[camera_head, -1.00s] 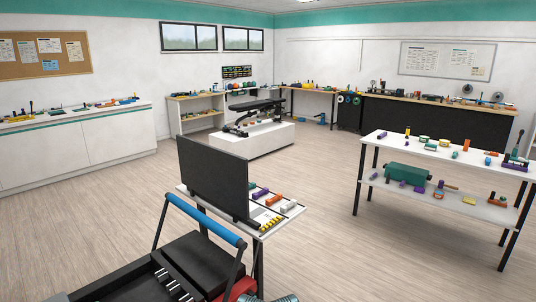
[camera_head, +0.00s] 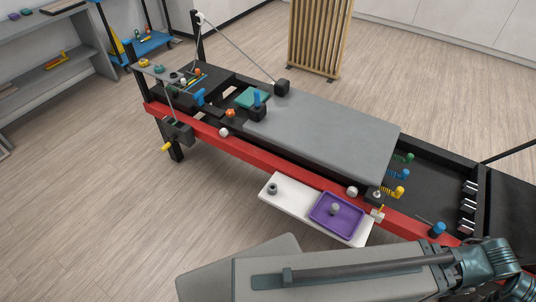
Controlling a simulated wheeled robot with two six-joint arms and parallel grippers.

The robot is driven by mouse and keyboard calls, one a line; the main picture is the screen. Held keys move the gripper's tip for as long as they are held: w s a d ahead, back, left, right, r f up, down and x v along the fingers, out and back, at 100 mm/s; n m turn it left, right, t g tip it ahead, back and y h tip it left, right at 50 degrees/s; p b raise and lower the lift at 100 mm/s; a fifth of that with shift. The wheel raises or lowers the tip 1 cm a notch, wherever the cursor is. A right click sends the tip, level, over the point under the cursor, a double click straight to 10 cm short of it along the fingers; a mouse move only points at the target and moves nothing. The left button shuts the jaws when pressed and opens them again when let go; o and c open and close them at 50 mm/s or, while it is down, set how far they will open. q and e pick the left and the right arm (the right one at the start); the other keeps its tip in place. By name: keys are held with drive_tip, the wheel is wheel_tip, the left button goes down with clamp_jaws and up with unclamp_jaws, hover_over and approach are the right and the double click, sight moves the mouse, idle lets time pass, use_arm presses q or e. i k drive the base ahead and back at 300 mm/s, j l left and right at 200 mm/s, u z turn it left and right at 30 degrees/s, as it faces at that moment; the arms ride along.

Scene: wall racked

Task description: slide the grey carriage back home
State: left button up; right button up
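The grey carriage (camera_head: 325,130) is a flat padded platform on the red-railed black frame (camera_head: 285,152) in the head view. It sits around the middle of the frame, with open frame on both sides of it. A dark block (camera_head: 282,87) stands at its far left corner, with a cord running up to a post. Coloured springs (camera_head: 397,191) show at its right end. One of my arms crosses the lower right, but its fingertips are not visible. Neither gripper can be seen.
A white shelf (camera_head: 283,194) with a purple tray (camera_head: 337,211) juts out from the near rail. A black platform (camera_head: 205,82) with small loose items is at the frame's left end. A wooden slatted rack (camera_head: 318,38) stands behind. Grey shelves (camera_head: 55,50) are at far left. Floor at left is clear.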

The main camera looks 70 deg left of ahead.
sight(355, 149)
drive_tip(key=u, duration=2)
drive_tip(key=i+j+z, duration=0.1)
drive_tip(key=i, duration=0.45)
drive_tip(key=i+j, duration=0.35)
drive_tip(key=i, duration=0.15)
drive_tip(key=l+z, duration=0.05)
